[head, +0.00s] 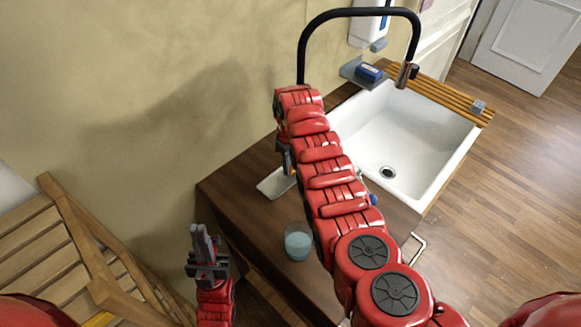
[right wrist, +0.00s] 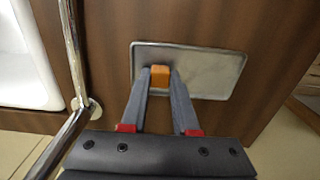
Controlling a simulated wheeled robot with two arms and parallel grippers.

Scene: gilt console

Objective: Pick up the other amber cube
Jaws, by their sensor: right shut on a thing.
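The amber cube (right wrist: 160,76) shows in the right wrist view at the left part of a pale metal-rimmed tray (right wrist: 215,72). My right gripper (right wrist: 160,82) has its two grey fingertips against both sides of the cube and is shut on it. In the head view the tray (head: 272,185) lies on the dark counter near the wall, and my right arm hides most of the right gripper and the cube. My left gripper (head: 204,240) is at the lower left, in front of the counter's left end and away from the cube. Its fingers look close together, but their gap is unclear.
A glass (head: 298,243) stands on the dark counter (head: 240,185) beside my right arm. A white sink (head: 420,140), black faucet (head: 360,12) and blue sponge (head: 369,71) are beyond it. A slatted wooden chair (head: 75,250) stands at left.

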